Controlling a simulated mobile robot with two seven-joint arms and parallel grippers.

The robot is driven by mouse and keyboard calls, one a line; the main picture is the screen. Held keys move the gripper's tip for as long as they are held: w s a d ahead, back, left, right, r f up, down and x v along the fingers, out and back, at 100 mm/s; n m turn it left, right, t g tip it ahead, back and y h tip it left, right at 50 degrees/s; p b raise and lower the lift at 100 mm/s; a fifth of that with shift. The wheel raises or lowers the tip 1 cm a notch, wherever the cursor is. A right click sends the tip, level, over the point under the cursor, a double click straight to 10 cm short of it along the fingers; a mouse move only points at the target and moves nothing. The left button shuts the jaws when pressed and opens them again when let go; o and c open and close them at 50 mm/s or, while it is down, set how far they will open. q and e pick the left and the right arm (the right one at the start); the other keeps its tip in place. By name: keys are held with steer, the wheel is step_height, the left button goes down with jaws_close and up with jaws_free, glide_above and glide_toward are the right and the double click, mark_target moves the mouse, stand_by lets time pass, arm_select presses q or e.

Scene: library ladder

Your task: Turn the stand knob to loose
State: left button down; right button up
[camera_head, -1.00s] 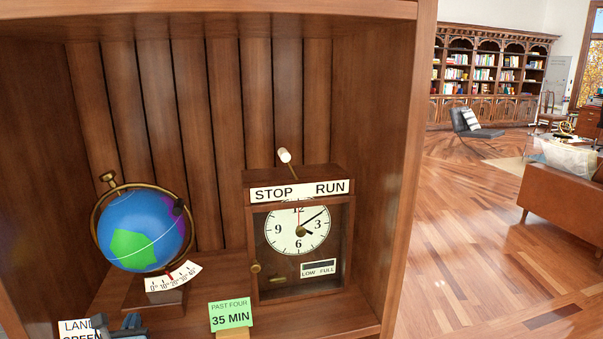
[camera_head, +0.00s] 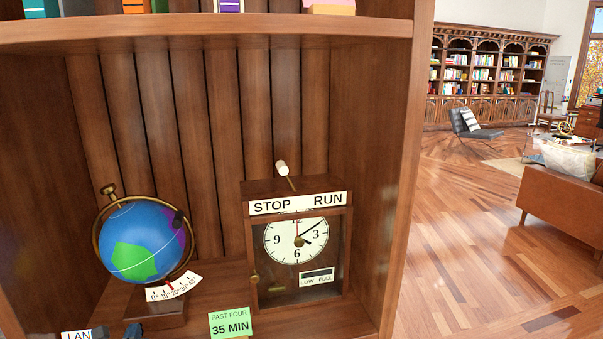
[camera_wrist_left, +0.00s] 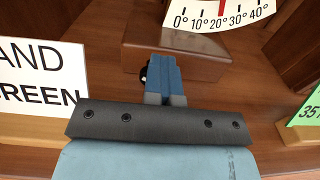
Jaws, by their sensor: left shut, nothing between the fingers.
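The globe (camera_head: 142,240) stands on a small wooden stand (camera_head: 158,305) at the left of the shelf. A white scale (camera_head: 174,288) marked in degrees is fixed above the stand, with a red pointer near 20. In the left wrist view the stand (camera_wrist_left: 195,55) has a small black part (camera_wrist_left: 143,76), possibly the knob, mostly hidden behind my fingers; its setting cannot be read. My left gripper (camera_wrist_left: 162,68) is shut and empty, with its tips close in front of the stand; I cannot tell whether they touch. In the head view it shows at the bottom edge (camera_head: 133,332). My right gripper is out of view.
A LAND GREEN card (camera_wrist_left: 40,75) stands left of my left gripper. A green 35 MIN card (camera_head: 230,323) stands to the right. A wooden clock (camera_head: 297,245) with a STOP/RUN lever is farther right, near the cabinet's side wall (camera_head: 385,180).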

arm_select(q)
steer(key=shift+w+a+r, duration=0.15)
steer(key=shift+a+r, duration=0.3)
steer(key=shift+a, duration=0.35)
steer(key=shift+r+p, duration=0.25)
steer(key=shift+p, duration=0.3)
steer(key=shift+s+f, duration=0.25)
steer(key=shift+s, duration=0.2)
steer(key=v, duration=0.4)
steer(key=shift+d+f, duration=0.15)
steer(key=shift+d, duration=0.1)
steer(key=shift+s+d+f, duration=0.1)
steer(key=shift+s, duration=0.2)
steer(key=shift+d, duration=0.1)
